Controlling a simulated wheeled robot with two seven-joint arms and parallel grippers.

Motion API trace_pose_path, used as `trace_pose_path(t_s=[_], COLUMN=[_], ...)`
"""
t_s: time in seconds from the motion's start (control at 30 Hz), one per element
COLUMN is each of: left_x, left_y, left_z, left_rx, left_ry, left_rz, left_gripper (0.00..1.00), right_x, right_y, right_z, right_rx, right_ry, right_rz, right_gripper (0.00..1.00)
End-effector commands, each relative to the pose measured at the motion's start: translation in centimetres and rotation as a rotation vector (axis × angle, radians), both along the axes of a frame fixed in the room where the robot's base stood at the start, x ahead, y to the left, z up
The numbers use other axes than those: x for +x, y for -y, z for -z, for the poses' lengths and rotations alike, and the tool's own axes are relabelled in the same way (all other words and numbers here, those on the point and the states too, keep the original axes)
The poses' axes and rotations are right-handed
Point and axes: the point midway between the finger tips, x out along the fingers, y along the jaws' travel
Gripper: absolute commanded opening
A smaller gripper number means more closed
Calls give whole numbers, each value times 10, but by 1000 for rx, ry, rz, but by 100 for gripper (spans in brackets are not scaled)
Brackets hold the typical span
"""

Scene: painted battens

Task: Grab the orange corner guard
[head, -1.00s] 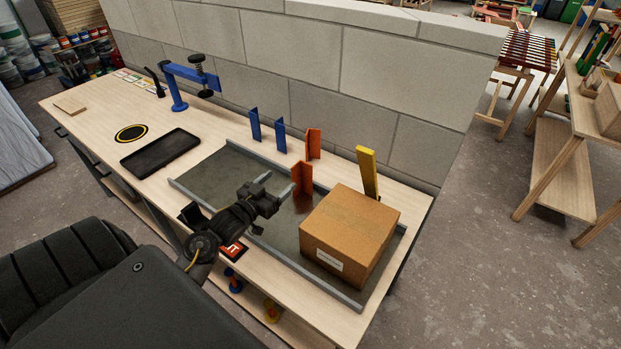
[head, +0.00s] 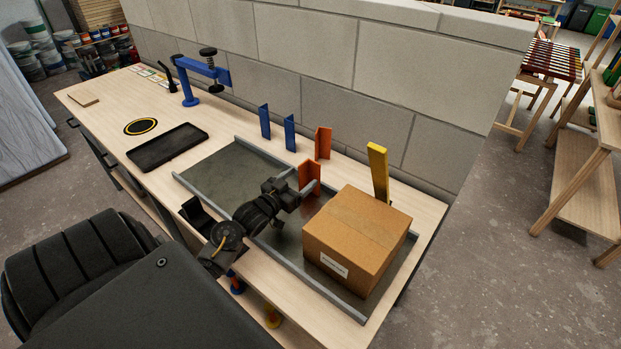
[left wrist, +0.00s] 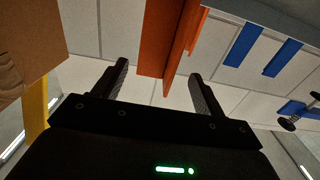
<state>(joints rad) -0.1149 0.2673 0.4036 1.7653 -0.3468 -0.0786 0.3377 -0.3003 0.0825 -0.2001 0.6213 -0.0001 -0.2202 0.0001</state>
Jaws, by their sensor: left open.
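Two orange corner guards stand upright on the bench. The nearer orange guard (head: 311,172) is on the dark mat beside the cardboard box; the other orange guard (head: 323,142) stands behind it, near the block wall. My left gripper (head: 304,182) is open, its fingers reaching to the nearer guard, partly covering it. In the left wrist view an orange guard (left wrist: 158,38) rises ahead, between the open fingers of my left gripper (left wrist: 159,72). I cannot tell whether the fingers touch it. My right gripper is not in view.
A cardboard box (head: 355,235) sits close to the right of the gripper. A yellow guard (head: 378,172) stands behind the box. Two blue guards (head: 265,121) (head: 289,132) stand left along the wall. A black tray (head: 168,147) and blue clamp (head: 205,70) are farther left.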

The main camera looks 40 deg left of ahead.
Motion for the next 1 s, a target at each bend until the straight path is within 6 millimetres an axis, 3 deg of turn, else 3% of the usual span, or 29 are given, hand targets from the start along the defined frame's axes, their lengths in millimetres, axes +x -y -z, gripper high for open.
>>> trace_pose_path(t_s=[0.1,0.37,0.57,0.7,1.0], left_x=[15,24,54,69,72], left_y=[1,2,9,7,7], left_z=[-1,-2,-4,-1,1], left_rx=[-2,-1,-3,-2,0], left_ry=[0,0,-1,0,-1], left_rz=[2,3,5,4,4], left_gripper=[71,71,71,71,70], right_x=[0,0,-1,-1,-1], right_y=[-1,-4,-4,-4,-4], right_z=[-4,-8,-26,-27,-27], right_rx=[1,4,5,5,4], right_ry=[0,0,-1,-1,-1], right_rz=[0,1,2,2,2], right_gripper=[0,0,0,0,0])
